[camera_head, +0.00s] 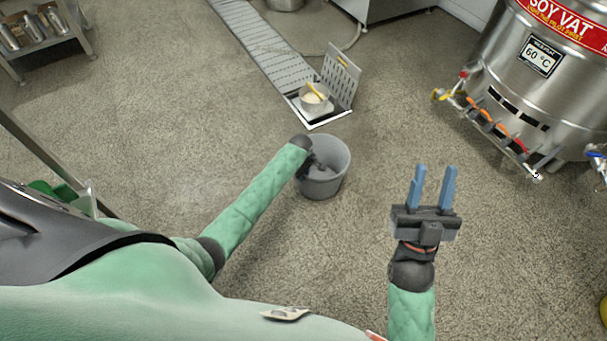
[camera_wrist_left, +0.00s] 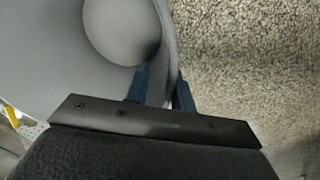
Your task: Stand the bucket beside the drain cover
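A grey bucket (camera_head: 336,183) is upright or nearly so, just in front of the near end of the floor drain in the head view. I cannot tell if its base touches the floor. My left gripper (camera_head: 318,170) reaches the bucket's left side. In the left wrist view its blue fingers (camera_wrist_left: 161,90) straddle the bucket's wall (camera_wrist_left: 60,60), close against it. The perforated drain cover (camera_head: 342,76) stands tilted up at the drain's open end, beyond the bucket. My right gripper (camera_head: 433,188) is open and empty over bare floor.
A slatted drain channel (camera_head: 252,35) runs to the back. The steel soy vat (camera_head: 545,75) with valves stands at the right. A rack (camera_head: 40,35) is at upper left. Floor left of the bucket is clear.

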